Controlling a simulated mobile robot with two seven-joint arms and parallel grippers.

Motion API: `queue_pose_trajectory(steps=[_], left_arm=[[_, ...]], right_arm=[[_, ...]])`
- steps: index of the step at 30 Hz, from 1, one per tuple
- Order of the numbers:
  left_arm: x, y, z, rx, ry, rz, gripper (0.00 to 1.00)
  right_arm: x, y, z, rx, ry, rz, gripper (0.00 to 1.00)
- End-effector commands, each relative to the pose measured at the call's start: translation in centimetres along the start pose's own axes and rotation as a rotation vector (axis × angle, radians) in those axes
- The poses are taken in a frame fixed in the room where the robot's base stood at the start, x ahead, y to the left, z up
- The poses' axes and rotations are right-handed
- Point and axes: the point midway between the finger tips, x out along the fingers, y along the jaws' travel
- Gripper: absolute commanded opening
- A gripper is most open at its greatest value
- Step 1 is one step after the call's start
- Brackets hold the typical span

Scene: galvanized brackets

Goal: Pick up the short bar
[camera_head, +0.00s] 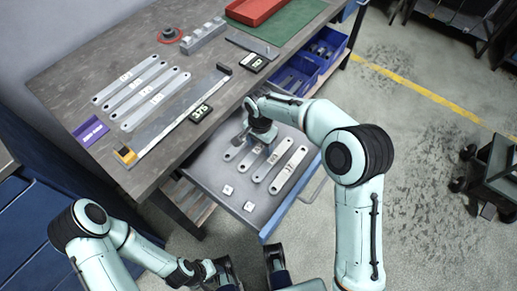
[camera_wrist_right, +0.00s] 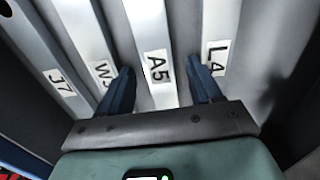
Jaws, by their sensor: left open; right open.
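Several light grey flat bars lie side by side in the open drawer in the head view, one of them here (camera_head: 289,170). In the right wrist view they carry labels: J7, W3, A5 and L4. My right gripper (camera_wrist_right: 160,92) is open, with its fingers either side of the A5 bar (camera_wrist_right: 146,30), at its label. The W3 bar (camera_wrist_right: 97,50) is left of it and the L4 bar (camera_wrist_right: 218,30) right of it. Whether the fingers touch A5 is unclear. Which bar is short cannot be told. My left gripper (camera_head: 226,268) is empty at the bottom, away from the drawer.
The drawer (camera_head: 235,180) also holds two small pale blocks (camera_head: 249,206). Blue bins (camera_head: 325,50) stand right of the bench.

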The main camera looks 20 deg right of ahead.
Motion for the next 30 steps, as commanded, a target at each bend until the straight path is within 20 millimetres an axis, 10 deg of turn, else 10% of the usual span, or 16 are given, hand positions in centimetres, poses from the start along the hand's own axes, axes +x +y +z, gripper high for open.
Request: queue_pose_trajectory(steps=[3,9,20,30], left_arm=[[0.0,0.0,0.0,0.0,0.0,0.0,0.43],[0.0,0.0,0.0,0.0,0.0,0.0,0.43],[-0.2,0.0,0.1,0.0,-0.001,0.0,0.43],[-1.3,0.2,0.7,-0.002,-0.017,-0.004,0.43]], right_arm=[[-0.1,0.0,0.0,0.0,0.0,0.0,0.57],[-0.1,0.0,0.0,0.0,0.0,0.0,0.0],[-1.1,-0.1,0.0,-0.001,0.002,-0.002,0.0],[-9.4,-0.1,0.0,0.0,0.004,-0.007,0.0]])
